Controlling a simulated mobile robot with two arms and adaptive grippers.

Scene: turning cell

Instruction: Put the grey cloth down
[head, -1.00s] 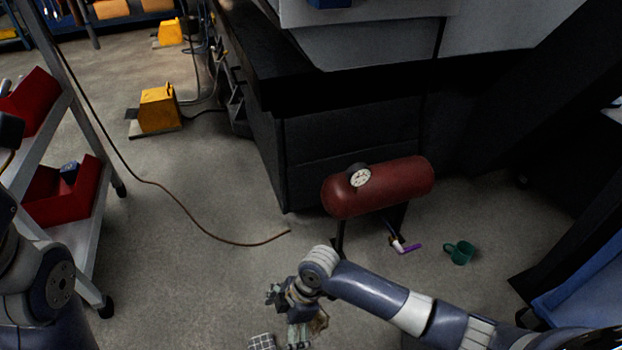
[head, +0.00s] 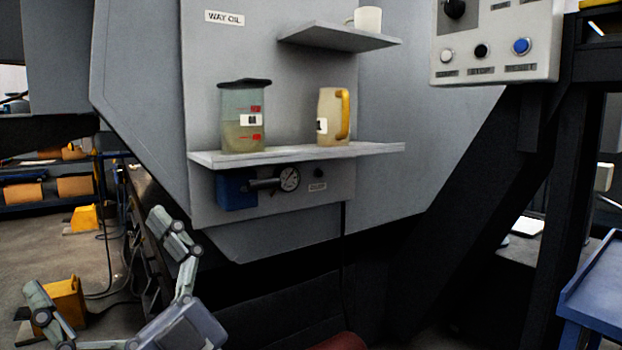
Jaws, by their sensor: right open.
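The grey cloth is not in view in the head view. My right gripper (head: 96,255) is large at the lower left, with its two fingers spread wide apart. It is open and nothing shows between the fingers. Behind it are the machine's dark side and the floor. My left gripper is not in view.
A grey shelf (head: 290,157) on the machine's panel holds a jug with green liquid (head: 240,125) and a yellow-handled jug (head: 328,118). A white mug (head: 368,19) stands on the upper shelf (head: 335,38). A blue cart (head: 592,300) stands at the right. A red tank (head: 340,342) shows at the bottom edge.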

